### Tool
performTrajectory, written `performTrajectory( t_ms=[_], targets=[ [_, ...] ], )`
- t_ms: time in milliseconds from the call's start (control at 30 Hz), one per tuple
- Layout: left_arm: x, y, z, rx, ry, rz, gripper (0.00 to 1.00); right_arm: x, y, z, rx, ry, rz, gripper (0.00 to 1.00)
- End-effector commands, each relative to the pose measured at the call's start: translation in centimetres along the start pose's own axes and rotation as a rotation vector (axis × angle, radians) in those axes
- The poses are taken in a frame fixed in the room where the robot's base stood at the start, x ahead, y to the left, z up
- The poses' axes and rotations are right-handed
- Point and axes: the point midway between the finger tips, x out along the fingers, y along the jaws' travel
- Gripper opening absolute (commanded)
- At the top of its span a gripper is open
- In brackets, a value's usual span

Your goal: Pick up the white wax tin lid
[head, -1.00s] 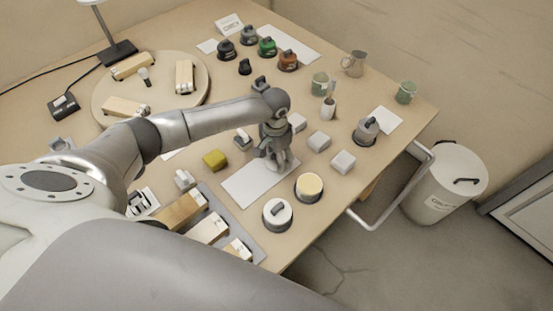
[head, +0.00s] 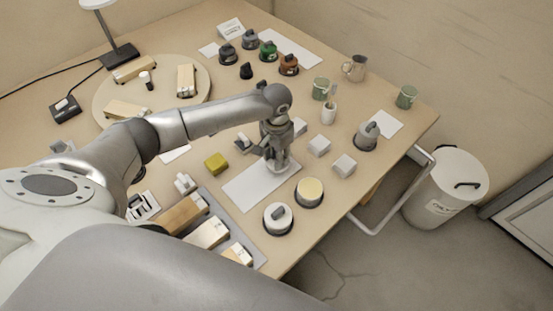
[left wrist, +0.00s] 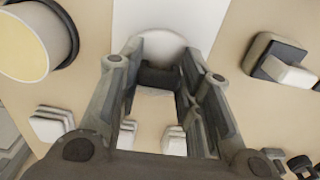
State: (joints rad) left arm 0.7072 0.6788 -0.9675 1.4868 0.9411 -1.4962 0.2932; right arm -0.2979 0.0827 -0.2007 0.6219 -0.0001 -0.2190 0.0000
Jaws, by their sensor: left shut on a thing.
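The white wax tin lid (left wrist: 158,46) is a pale round disc with a dark grip on top, seen in the left wrist view. In the head view it shows as a pale disc (head: 285,170) under my left gripper (head: 276,160), at the far end of a white sheet (head: 250,190). My left gripper (left wrist: 160,82) points down and is shut on the lid's dark grip, which the fingers partly hide. I cannot tell whether the lid touches the sheet. An open tin of cream wax (head: 310,190) stands to the right of the sheet. My right gripper is not in view.
A tin with a white lid and dark grip (head: 278,217) stands near the front edge. A grey lidded tin (head: 367,136) stands farther right. The sheet's near part is bare.

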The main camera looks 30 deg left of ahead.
Motion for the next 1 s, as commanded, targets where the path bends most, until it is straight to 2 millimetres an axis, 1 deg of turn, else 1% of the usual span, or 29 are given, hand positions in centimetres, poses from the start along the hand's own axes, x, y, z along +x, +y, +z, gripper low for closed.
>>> performTrajectory(
  t_ms=[33, 67, 167, 333, 400, 600, 733, 867, 967, 1000],
  targets=[
    [-0.9, 0.1, 0.0, 0.003, 0.002, -0.001, 0.20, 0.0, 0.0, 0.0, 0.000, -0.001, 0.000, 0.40],
    [-1.3, 0.6, 0.2, 0.005, 0.002, 0.001, 0.20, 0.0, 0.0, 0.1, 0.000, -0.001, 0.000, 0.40],
    [-3.1, 1.9, 0.8, 0.005, 0.004, 0.000, 0.20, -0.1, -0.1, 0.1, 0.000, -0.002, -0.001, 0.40],
    [-6.8, 4.9, 1.9, 0.006, 0.005, 0.001, 0.20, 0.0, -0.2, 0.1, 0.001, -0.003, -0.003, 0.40],
    [-7.3, 6.6, 2.6, 0.008, 0.001, 0.003, 0.20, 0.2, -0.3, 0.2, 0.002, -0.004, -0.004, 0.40],
    [-9.2, 10.3, 4.1, 0.005, 0.002, 0.002, 0.20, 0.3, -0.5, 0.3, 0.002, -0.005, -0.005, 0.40],
    [-9.9, 11.8, 4.8, 0.004, 0.001, 0.001, 0.20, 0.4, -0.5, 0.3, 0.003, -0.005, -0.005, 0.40],
    [-10.5, 12.7, 5.0, -0.004, -0.001, 0.001, 0.20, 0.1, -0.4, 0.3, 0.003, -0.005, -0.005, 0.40],
    [-10.9, 13.1, 4.8, -0.033, -0.004, 0.006, 0.20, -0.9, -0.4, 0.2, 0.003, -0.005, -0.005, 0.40],
    [-11.0, 13.2, 4.6, -0.050, -0.006, 0.008, 0.20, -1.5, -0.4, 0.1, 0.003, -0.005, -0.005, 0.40]
  ],
)
